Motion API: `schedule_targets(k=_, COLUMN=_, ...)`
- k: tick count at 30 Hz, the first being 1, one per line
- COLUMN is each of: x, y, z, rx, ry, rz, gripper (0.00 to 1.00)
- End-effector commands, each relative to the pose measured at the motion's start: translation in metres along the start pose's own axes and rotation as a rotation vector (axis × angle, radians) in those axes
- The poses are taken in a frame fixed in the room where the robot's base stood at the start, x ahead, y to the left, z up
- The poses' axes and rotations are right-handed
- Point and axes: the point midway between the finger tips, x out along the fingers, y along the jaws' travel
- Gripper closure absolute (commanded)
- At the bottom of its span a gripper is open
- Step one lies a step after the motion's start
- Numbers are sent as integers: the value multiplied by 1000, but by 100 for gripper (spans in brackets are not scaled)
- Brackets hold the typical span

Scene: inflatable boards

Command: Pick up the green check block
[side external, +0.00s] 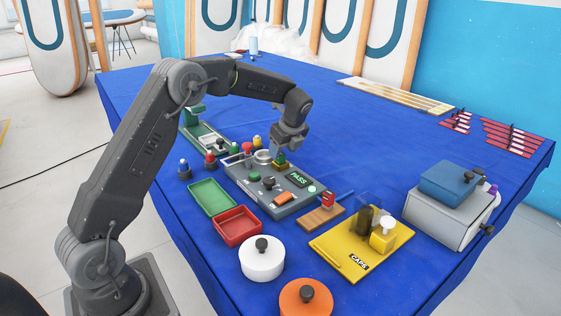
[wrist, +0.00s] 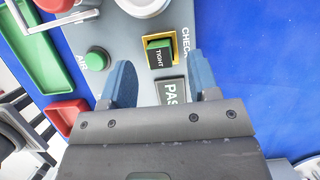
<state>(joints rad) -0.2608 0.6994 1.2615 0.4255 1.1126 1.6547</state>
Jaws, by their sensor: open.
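The green check block (wrist: 159,53) has a dark face marked "TIGHT" and sits in a yellow-framed square on the grey panel (wrist: 128,20), beside lettering that begins "CHEC". In the side external view the green block (side external: 281,159) is on the grey panel (side external: 288,208), just below my gripper (side external: 285,150). In the wrist view my gripper (wrist: 161,75) is open, with its two blue-grey fingers apart and nothing between them. The block shows just beyond the fingertips, roughly in line with the gap. I cannot tell the exact height gap.
A green PASS display (side external: 299,178) lies close to the block. A round green button (wrist: 96,59) is on the panel's left in the wrist view. A green tray (side external: 210,197) and a red tray (side external: 237,226) stand beside the panel. The blue table (side external: 340,125) is clear behind it.

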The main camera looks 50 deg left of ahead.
Motion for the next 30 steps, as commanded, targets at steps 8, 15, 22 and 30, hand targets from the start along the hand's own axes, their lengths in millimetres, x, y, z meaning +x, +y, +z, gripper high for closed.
schedule_targets(k=8, x=23, y=0, z=0, rx=0, ry=1, rz=-3, gripper=45)
schedule_targets(k=15, x=22, y=0, z=0, rx=0, ry=1, rz=-3, gripper=51)
schedule_targets(k=22, x=22, y=0, z=0, rx=0, ry=1, rz=-3, gripper=73)
schedule_targets(k=30, x=22, y=0, z=0, rx=0, ry=1, rz=-4, gripper=99)
